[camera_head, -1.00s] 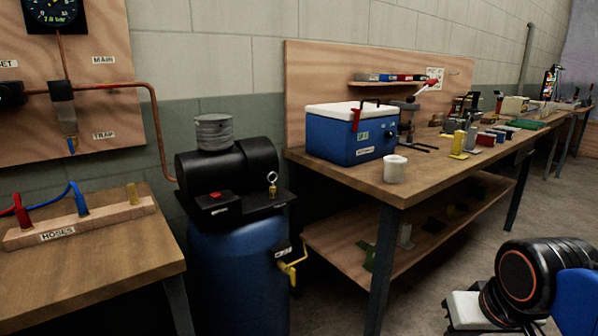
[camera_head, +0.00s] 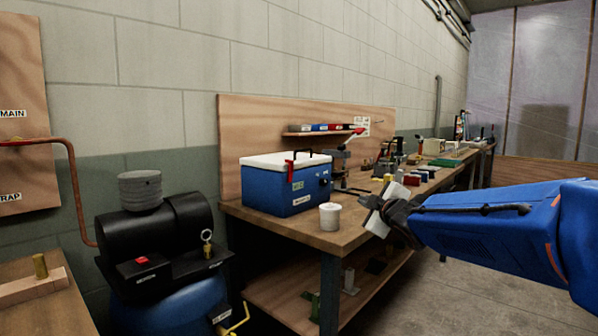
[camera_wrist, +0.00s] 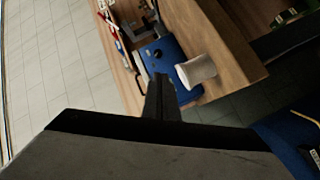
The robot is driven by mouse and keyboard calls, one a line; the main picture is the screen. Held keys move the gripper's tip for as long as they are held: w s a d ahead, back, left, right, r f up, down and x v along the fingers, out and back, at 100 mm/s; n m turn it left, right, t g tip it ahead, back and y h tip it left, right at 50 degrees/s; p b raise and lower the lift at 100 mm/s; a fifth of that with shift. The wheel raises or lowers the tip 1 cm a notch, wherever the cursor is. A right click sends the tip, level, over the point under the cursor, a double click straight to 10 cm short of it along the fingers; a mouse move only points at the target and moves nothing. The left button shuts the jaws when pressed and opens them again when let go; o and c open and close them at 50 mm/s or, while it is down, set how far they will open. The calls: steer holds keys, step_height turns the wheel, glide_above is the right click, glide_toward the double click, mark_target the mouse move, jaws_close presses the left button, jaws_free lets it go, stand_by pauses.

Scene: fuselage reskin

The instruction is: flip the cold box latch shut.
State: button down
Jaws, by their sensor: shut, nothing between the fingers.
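The cold box (camera_head: 268,190) is blue with a white lid (camera_head: 262,161) and stands on the wooden bench. The lid looks closed. Its red latch (camera_head: 290,172) shows at the top of the front, reaching up past the lid's edge; its exact angle is too small to tell. My gripper (camera_head: 369,203) is shut and empty, out over the bench's front edge, to the right of the box and apart from it. In the wrist view my shut fingers (camera_wrist: 160,90) point toward the blue cold box (camera_wrist: 170,54). The latch is not clear there.
A white tub (camera_head: 330,217) stands on the bench (camera_head: 255,214) in front of the box, also seen in the wrist view (camera_wrist: 197,70). A stand (camera_head: 343,165) is right of the box. A black compressor (camera_head: 160,232) is at left. Floor is clear at lower right.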

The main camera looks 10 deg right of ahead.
steer(key=w+a+r+n+t+y, duration=0.1)
steer(key=w+a+r+n+y, duration=0.15)
steer(key=w+n, duration=0.3)
steer(key=n+g+y, duration=0.2)
steer(key=n+y, duration=0.7)
steer(key=y, duration=0.1)
glide_toward(292, 164)
steer(key=x, duration=0.4)
steer(key=f+x, duration=0.1)
steer(key=x, duration=0.1)
steer(key=shift+w, duration=0.2)
steer(key=shift+a, duration=0.1)
steer(key=shift+w, duration=0.1)
steer(key=shift+w+a+r, duration=0.2)
steer(key=shift+w+a, duration=0.05)
steer(key=shift+a, duration=0.05)
steer(key=shift+w+r, duration=0.15)
steer(key=shift+r, duration=0.2)
